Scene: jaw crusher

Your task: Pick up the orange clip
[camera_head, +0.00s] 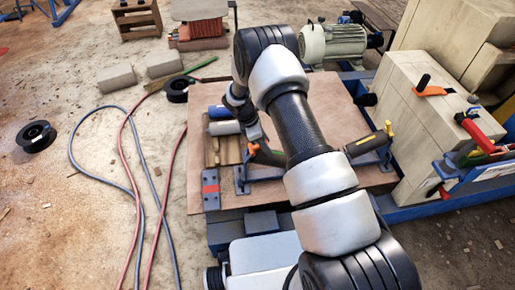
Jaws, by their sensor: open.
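A small orange clip (253,149) with a dark part shows over the wooden board, just below my gripper (254,138). My gripper points down at it and is open. The fingers are small and partly dark, so I cannot tell whether they touch the clip or stand around it. My arm's forearm covers the area just right of it. A second orange clip-like piece (432,91) with a black handle sits on the cream block at the right, far from my gripper.
The brown board (290,88) carries a wooden tray (228,150) and a dark cylinder with a yellow end (367,144). A cream block (405,115), a red-handled tool (478,132) and a motor (333,42) stand right and behind. Hoses (133,170) cross the floor at left.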

